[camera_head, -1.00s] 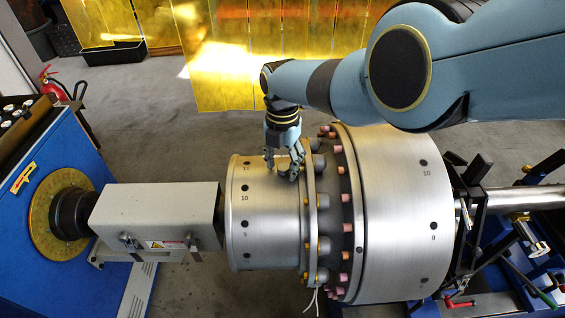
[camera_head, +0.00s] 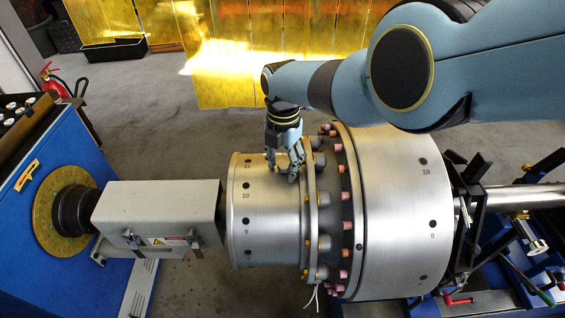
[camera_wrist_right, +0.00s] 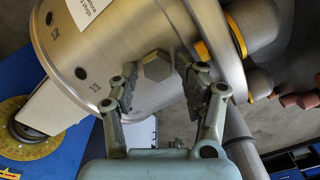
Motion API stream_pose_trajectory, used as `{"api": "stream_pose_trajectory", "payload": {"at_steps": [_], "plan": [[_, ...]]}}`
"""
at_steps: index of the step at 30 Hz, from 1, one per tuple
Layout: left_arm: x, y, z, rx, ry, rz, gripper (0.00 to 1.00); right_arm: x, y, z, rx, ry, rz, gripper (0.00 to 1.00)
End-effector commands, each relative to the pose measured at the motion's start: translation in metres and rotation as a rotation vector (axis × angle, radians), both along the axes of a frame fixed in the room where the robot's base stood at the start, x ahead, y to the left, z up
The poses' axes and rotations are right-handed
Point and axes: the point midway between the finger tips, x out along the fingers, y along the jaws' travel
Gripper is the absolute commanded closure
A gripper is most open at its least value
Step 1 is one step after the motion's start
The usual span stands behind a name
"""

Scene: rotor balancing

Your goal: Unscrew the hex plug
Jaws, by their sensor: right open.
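The hex plug (camera_wrist_right: 157,66) is a grey six-sided head on the curved silver drum of the rotor (camera_wrist_right: 130,45), seen in the right wrist view. My right gripper (camera_wrist_right: 155,80) is open, with its two fingers on either side of the plug and a gap left at each side. I cannot tell how deep the fingertips reach along the head. In the head view my right gripper (camera_head: 283,172) points down at the top of the smaller drum (camera_head: 262,220), near its flange, and hides the plug. My left gripper is not in view.
Bolts with pink caps (camera_head: 345,225) ring the larger drum (camera_head: 405,230). The flange with studs (camera_head: 313,230) lies close to the right of my right gripper. A grey box-shaped drive cover (camera_head: 160,212) and blue machine (camera_head: 45,240) stand left. Yellow curtains (camera_head: 300,40) hang behind.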

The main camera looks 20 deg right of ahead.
Motion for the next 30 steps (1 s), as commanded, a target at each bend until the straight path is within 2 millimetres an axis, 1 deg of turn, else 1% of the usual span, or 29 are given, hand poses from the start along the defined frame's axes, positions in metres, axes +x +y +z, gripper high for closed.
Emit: {"api": "stream_pose_trajectory", "payload": {"at_steps": [2, 3, 12, 13, 17, 20, 25, 27, 30], "plan": [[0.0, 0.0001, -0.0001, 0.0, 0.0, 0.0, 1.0, 0.0012, -0.0028, 0.0005, -0.004, -0.002, -0.001, 0.5], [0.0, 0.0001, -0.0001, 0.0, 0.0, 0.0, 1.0, 0.0013, -0.0029, 0.0006, -0.004, -0.002, -0.001, 0.57], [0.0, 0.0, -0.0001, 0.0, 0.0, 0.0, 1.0, 0.0008, -0.0026, 0.0003, -0.004, -0.001, -0.002, 0.97], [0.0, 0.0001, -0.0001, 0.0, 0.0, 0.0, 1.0, 0.0007, -0.0027, 0.0002, -0.004, -0.001, -0.002, 1.0], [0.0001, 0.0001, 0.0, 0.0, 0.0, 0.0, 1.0, 0.0001, -0.0028, 0.0, -0.004, 0.0, 0.008, 1.0], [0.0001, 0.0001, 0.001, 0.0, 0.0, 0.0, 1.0, -0.0007, -0.0032, 0.0001, -0.001, 0.001, 0.107, 1.0], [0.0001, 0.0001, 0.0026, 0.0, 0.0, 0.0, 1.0, -0.002, -0.0041, -0.0003, 0.009, 0.001, 0.359, 1.0], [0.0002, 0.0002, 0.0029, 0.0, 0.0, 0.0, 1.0, -0.0023, -0.0044, -0.0005, 0.013, 0.001, 0.421, 1.0], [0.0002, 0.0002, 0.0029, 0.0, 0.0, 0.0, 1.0, -0.0026, -0.0045, -0.0008, 0.013, 0.001, 0.452, 1.0]]}}
